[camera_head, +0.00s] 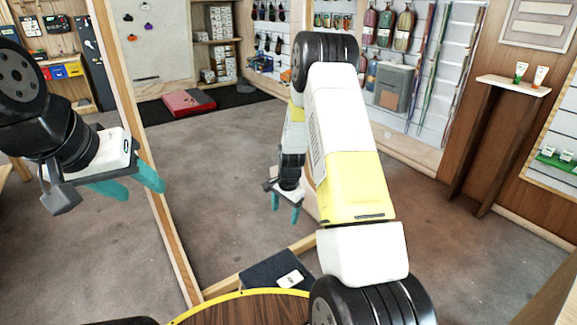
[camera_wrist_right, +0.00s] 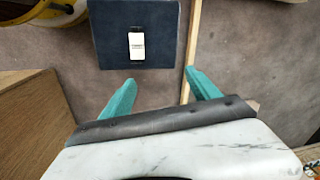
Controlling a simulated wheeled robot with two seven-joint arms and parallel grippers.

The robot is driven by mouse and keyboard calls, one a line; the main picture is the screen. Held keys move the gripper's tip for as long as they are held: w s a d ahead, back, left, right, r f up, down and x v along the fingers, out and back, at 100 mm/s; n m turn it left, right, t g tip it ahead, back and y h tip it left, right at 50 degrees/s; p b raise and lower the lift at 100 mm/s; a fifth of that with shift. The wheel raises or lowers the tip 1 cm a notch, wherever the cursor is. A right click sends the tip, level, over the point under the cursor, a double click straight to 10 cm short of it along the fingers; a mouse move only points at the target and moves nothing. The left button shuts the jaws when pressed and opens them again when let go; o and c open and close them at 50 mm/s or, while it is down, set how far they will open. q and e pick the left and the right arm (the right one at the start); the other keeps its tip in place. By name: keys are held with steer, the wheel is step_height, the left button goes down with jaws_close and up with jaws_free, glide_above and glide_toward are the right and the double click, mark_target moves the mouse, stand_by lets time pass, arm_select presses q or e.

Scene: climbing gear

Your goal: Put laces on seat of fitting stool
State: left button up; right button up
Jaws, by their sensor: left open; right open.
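A small white packet with dark print, which looks like the laces (camera_head: 291,279), lies flat on a dark blue square pad, which looks like the seat of the fitting stool (camera_head: 262,271). In the right wrist view the packet (camera_wrist_right: 137,45) lies near the middle of the blue seat (camera_wrist_right: 108,32), with its dark print near one end. My right gripper (camera_head: 285,214) is open and empty; its fingertips (camera_wrist_right: 160,78) are apart from the packet and seat. My left gripper (camera_head: 142,190) is open and empty, over the floor at the left.
A wooden post (camera_head: 150,160) rises between my arms, and a wooden rail runs beside the seat. A yellow-rimmed round brown top (camera_head: 250,308) is at the bottom. A red mat (camera_head: 189,102) lies far back. A narrow shelf (camera_head: 513,86) stands right. Grey floor is open in the middle.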

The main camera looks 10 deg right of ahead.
steer(key=s+a+r+n+t+y, duration=0.15)
steer(key=s+r, duration=0.25)
steer(key=r, duration=0.9)
steer(key=s+r+n+t+h, duration=0.1)
steer(key=s+r+n, duration=0.25)
steer(key=r, duration=0.85)
steer(key=s+r+n+t, duration=0.1)
steer(key=s+r+n, duration=0.2)
steer(key=s+r, duration=0.3)
steer(key=s+a+r+n+t+y, duration=0.1)
steer(key=s+r+n, duration=0.2)
steer(key=s, duration=1.2)
step_height(320, 180, up, 3)
steer(key=shift+s+a+r+n, duration=0.2)
steer(key=shift+s+a+n, duration=0.05)
steer(key=shift+a+n, duration=0.05)
